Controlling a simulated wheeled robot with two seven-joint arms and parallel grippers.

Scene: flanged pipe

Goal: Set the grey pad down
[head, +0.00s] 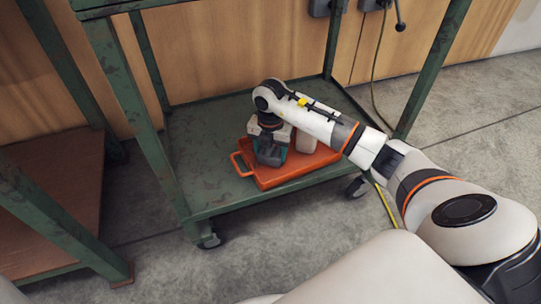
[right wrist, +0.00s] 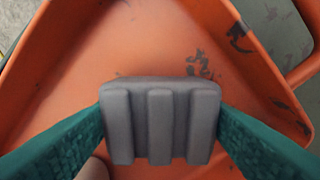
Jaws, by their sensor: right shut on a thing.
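The grey pad (right wrist: 160,122), a block with raised ribs, is held between the two teal fingers of my right gripper (right wrist: 160,125) in the right wrist view. The fingers press on its left and right ends. Behind it is the inside of an orange tray (right wrist: 120,45); I cannot tell whether the pad touches the tray floor. In the head view my right gripper (head: 270,155) points down over the left part of the orange tray (head: 310,170), and the pad is hard to make out there. My left gripper is not in view.
The tray lies on the lower shelf of a green metal cart (head: 205,150) with corner posts and wheels. A pale object (head: 306,143) stands at the tray's back, beside my arm. The shelf is bare left of the tray. Another green-framed bench (head: 60,200) stands at left.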

